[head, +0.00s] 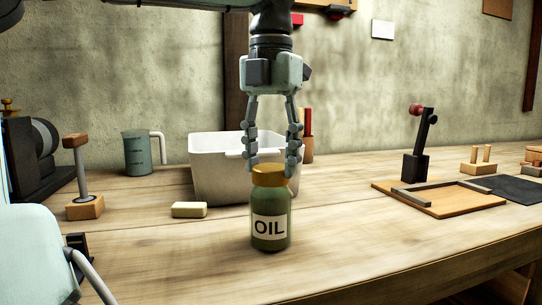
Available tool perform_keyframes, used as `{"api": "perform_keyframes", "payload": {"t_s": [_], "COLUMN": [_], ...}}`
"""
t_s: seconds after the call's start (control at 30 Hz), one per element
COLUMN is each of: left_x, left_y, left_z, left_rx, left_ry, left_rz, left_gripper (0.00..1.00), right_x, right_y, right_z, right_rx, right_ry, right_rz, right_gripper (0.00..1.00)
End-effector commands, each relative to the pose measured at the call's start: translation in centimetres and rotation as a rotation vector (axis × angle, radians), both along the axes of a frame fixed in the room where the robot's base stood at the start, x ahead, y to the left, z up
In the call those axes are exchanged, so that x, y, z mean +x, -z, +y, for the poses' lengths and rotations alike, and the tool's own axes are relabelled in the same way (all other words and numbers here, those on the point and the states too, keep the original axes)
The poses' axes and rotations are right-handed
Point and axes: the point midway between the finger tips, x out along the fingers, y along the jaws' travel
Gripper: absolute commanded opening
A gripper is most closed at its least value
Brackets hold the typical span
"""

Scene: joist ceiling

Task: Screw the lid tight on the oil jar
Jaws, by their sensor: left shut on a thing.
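The oil jar (270,215) is a green bottle with a white OIL label, standing upright on the wooden table. Its yellow-orange lid (268,176) sits on top and looks level. My left gripper (271,167) points straight down over the jar and is shut on the lid, with a fingertip at each side of it. I cannot tell from this view how tight the lid is. My right gripper does not show.
A white tub (215,180) stands close behind the jar. A yellow block (189,210), a wooden-based stand (84,207) and a grey-green jug (138,155) are at left. A board with a frame (440,203) lies at right. The table front right of the jar is clear.

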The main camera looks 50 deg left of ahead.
Motion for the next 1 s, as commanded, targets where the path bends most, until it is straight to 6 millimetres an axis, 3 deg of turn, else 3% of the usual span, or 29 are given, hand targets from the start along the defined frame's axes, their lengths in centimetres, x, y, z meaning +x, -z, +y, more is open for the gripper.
{"api": "perform_keyframes", "payload": {"t_s": [0.2,0.6,0.8,1.0], "left_x": [0.0,0.0,0.0,0.0], "left_y": [-0.3,-0.1,-0.3,0.1], "left_z": [-0.1,0.0,-0.1,0.0], "left_rx": [-0.004,-0.002,-0.005,0.000], "left_ry": [0.212,0.286,0.485,0.555], "left_rz": [0.002,0.000,0.001,0.001], "left_gripper": [0.15,0.15,0.15,0.15], "right_x": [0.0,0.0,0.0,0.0], "right_y": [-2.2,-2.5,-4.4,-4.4], "right_z": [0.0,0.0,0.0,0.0], "right_rx": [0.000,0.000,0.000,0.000], "right_ry": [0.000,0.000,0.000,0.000], "right_rz": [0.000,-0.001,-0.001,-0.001], "right_gripper": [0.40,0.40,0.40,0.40]}}
